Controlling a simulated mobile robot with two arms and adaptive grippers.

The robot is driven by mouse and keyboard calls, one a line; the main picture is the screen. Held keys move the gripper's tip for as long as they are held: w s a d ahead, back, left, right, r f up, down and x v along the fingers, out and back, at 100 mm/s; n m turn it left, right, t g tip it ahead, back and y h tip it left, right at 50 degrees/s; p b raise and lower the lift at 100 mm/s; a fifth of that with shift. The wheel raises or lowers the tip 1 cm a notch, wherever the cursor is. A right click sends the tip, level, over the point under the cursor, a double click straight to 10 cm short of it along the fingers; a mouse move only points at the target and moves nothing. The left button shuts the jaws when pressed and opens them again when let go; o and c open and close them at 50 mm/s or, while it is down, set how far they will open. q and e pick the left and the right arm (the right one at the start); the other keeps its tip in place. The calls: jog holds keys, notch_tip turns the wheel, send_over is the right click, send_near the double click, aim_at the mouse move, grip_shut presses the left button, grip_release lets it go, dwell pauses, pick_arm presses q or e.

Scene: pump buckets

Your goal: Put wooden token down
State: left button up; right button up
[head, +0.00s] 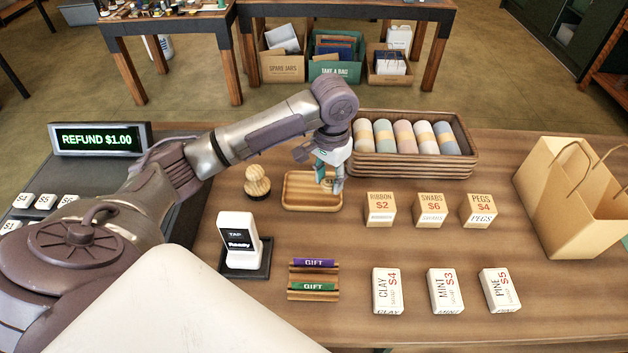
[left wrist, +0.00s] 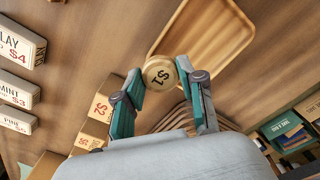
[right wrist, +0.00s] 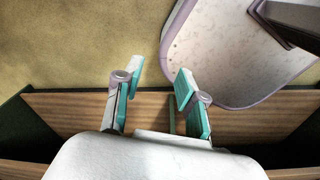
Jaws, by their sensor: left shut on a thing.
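A round wooden token marked $1 (left wrist: 160,73) is pinched between the teal fingertips of my left gripper (left wrist: 160,78). In the head view my left gripper (head: 330,178) points down over the right part of a small wooden tray (head: 297,191). The token is mostly hidden by the fingers there, and I cannot tell whether it touches the tray. The tray also shows in the left wrist view (left wrist: 215,45), up and right of the token. My right gripper (right wrist: 158,86) is open and empty in the right wrist view; it is outside the head view.
A wooden stamp (head: 257,182) stands left of the tray, and a slatted crate of rolls (head: 415,169) is behind it at right. Price blocks (head: 381,210), a card reader (head: 239,242) and gift holders (head: 313,284) stand nearby. A paper bag (head: 570,205) is far right.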

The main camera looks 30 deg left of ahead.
pick_arm(q)
send_over(312, 192)
jog(key=f, duration=0.1)
jog(key=d+f, duration=0.1)
jog(key=f, duration=0.1)
jog(key=shift+s+p, duration=0.2)
jog(key=shift+p, duration=0.2)
jog(key=shift+w+a+f, duration=0.3)
jog(key=shift+a+f, duration=0.15)
jog(key=shift+f, duration=0.05)
notch_tip(312, 192, down, 3)
jog(key=shift+s+f+p, duration=0.1)
jog(key=shift+s+p, duration=0.05)
jog(key=shift+p, duration=0.45)
jog(key=shift+f, duration=0.4)
pick_arm(e)
jog(key=shift+w+r, duration=0.25)
jog(key=shift+r, duration=1)
pick_arm(q)
jog(key=o, duration=0.7)
pick_arm(e)
jog(key=shift+d, duration=0.1)
pick_arm(q)
jog(key=shift+o, duration=0.2)
pick_arm(e)
jog(key=shift+w, duration=0.1)
